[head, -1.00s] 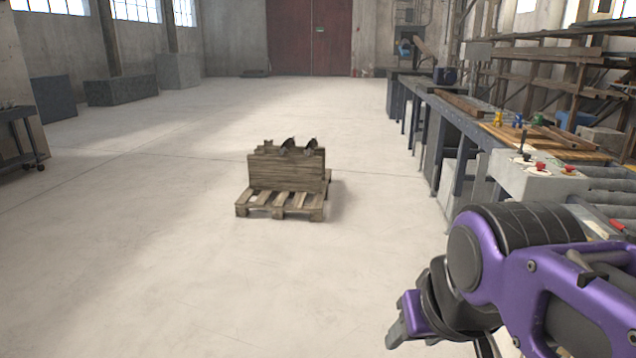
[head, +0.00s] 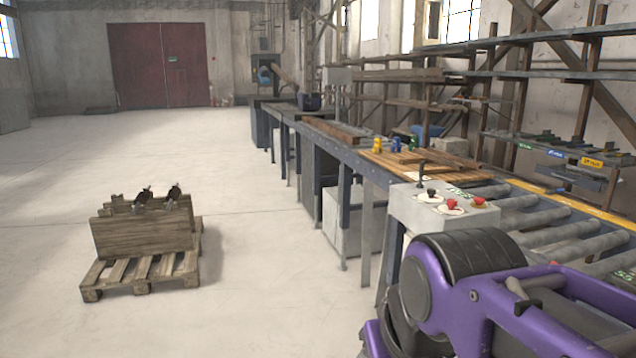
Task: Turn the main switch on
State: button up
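A grey control box (head: 443,211) stands at the near end of the long workbench, right of centre. On its top are a black knob (head: 431,194), two red knobs (head: 451,205) (head: 479,203) and an upright black lever (head: 421,173). I cannot tell which of these is the main switch, or its state. My purple and black arm fills the lower right, in front of the box and apparently apart from it. Only a small part of its hand end shows at the bottom edge. The fingertips do not show, so I cannot see whether the gripper is open.
A roller conveyor (head: 560,225) runs to the right of the box. Yellow, blue and green small items (head: 396,145) stand on wooden boards behind it. A pallet (head: 140,273) with a wooden crate (head: 145,232) sits on the floor at left. Floor between pallet and bench is clear.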

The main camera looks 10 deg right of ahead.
aim_at(452, 203)
jog(key=i+z, duration=0.45)
jog(key=i+j+z, duration=0.2)
jog(key=i+z, duration=0.15)
jog(key=z, duration=0.15)
